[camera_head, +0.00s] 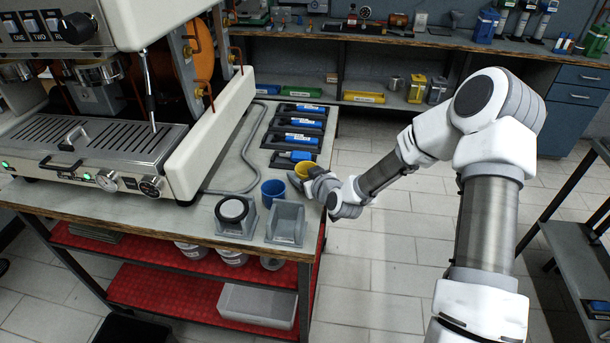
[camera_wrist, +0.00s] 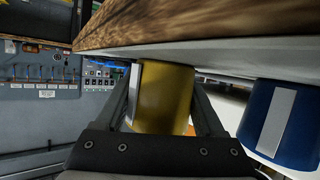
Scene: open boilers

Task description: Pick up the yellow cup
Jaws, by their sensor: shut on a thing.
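The yellow cup (camera_head: 304,169) is at the right edge of the worktop in the head view, partly hidden by my gripper (camera_head: 312,178). In the wrist view the yellow cup (camera_wrist: 163,97) is between the two fingers of my gripper (camera_wrist: 165,100), which is shut on it. The wrist picture is turned, with the worktop along the top. I cannot tell whether the cup still touches the worktop.
A blue cup (camera_head: 272,190) stands just left of the yellow cup; it also shows in the wrist view (camera_wrist: 283,125). Grey bins (camera_head: 286,222) stand nearer the front edge. Blue-labelled tools (camera_head: 300,138) lie behind. The coffee machine (camera_head: 95,140) fills the left.

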